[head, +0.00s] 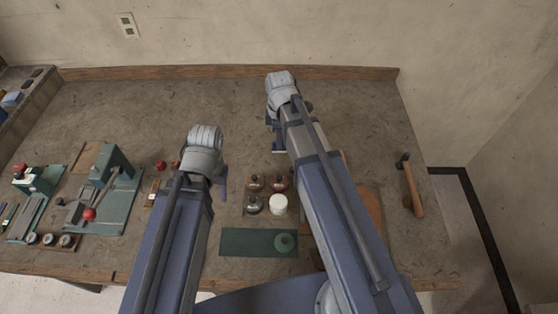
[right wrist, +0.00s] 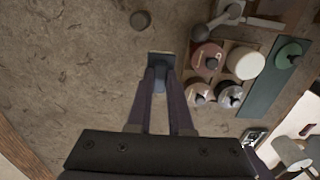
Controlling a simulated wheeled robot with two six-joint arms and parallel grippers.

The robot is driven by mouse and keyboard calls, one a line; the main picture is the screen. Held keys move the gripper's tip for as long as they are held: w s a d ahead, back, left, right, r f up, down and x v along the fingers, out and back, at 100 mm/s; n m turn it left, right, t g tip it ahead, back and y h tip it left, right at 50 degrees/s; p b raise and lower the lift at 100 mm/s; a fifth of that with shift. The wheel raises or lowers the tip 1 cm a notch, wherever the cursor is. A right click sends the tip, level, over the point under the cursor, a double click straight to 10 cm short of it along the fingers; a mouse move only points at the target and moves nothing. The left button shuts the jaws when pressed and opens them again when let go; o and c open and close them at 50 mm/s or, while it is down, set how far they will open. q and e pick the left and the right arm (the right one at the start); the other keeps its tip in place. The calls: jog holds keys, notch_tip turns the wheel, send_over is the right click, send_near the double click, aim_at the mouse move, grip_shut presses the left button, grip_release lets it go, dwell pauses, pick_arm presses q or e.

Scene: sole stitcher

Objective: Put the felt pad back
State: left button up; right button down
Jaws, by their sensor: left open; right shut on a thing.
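My right gripper (head: 277,148) is above the bench, behind the jars. In the right wrist view its fingers (right wrist: 160,80) are shut on a small, dark, square-edged piece (right wrist: 160,60). I cannot tell for sure whether this is the felt pad. The fingers hide part of it. My left gripper (head: 223,190) is open, left of the jars; it seems to hold nothing. A round green piece with a knob (head: 285,242) lies on the right end of a dark green mat (head: 240,242). A small dark disc (right wrist: 140,20) lies on the bench near the right gripper.
Jars with dark red lids (head: 255,182) and a white jar (head: 278,204) stand together behind the mat. A green machine (head: 110,170) is at the left, a hammer (head: 411,188) at the right. The back of the bench (head: 170,105) is mostly clear.

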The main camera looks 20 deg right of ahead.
pick_arm(q)
jog(key=shift+f+b, duration=4)
jog(key=shift+f, duration=0.45)
pick_arm(e)
jog(key=shift+f, duration=4.5)
pick_arm(q)
jog(key=shift+f, duration=0.1)
jog(key=shift+f, duration=0.15)
pick_arm(e)
jog(key=shift+f, duration=0.2)
jog(key=c, duration=0.8)
grip_release()
jog(key=shift+r, duration=0.1)
notch_tip(320, 180, up, 12)
jog(key=p, duration=1.2)
jog(key=shift+r, duration=0.2)
pick_arm(q)
notch_tip(320, 180, up, 12)
jog(key=shift+r, duration=0.25)
pick_arm(e)
jog(key=shift+s+a+m+h, duration=0.2)
jog(key=shift+s+a+m, duration=1.6)
jog(key=shift+s, duration=0.6)
jog(key=shift+s+a+m+h, duration=0.2)
jog(key=shift+s+a+m, duration=1.55)
jog(key=shift+s, duration=0.65)
jog(key=shift+s+a+m+h, duration=0.2)
jog(key=shift+s+a+m, duration=1.6)
jog(key=shift+s, duration=0.6)
